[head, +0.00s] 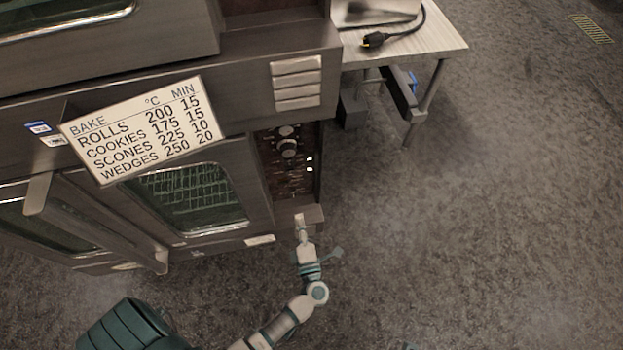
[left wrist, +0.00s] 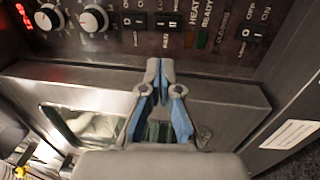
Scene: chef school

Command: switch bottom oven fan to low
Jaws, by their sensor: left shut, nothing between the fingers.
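The bottom oven's control panel (head: 288,165) is a dark upright strip on the right of the oven front. In the left wrist view the panel (left wrist: 205,58) shows two round knobs at left, two black rocker switches (left wrist: 134,20) (left wrist: 167,20) in the middle, and another switch (left wrist: 250,32) at right. In the head view my left gripper (head: 301,222) is at the panel's lower end.
A metal ledge (left wrist: 215,88) juts out below the panel. The oven door (head: 190,195) has a window, and a bar handle (head: 90,228) sticks out at left. A bake chart (head: 140,130) hangs above. A table (head: 440,38) stands beyond; the floor at right is clear.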

